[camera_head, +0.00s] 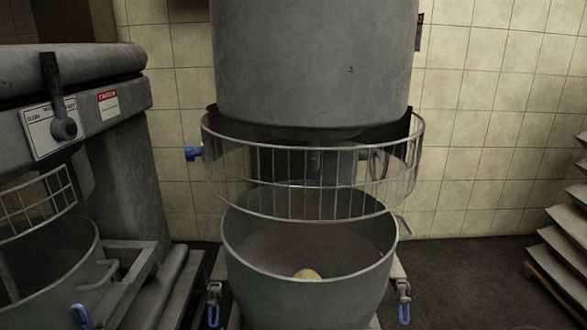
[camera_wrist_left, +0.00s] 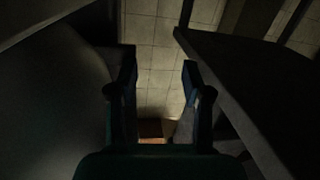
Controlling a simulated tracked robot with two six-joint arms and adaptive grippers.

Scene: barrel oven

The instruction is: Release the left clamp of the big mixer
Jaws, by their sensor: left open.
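The big mixer (camera_head: 310,70) stands in the middle of the head view, with a wire guard (camera_head: 320,180) above its metal bowl (camera_head: 300,300). The left clamp (camera_head: 213,300) is a small metal latch with a blue loop handle, low at the bowl's left side. A matching right clamp (camera_head: 403,298) sits at the bowl's right side. From the head view I cannot tell whether either is fastened. My left gripper (camera_wrist_left: 159,72) is open and empty in the left wrist view; no clamp shows between its fingers. Neither gripper shows in the head view.
Another mixer (camera_head: 95,80) with its own guard and bowl stands close on the left, with metal rails (camera_head: 150,285) beside it. Dark surfaces flank my left gripper.

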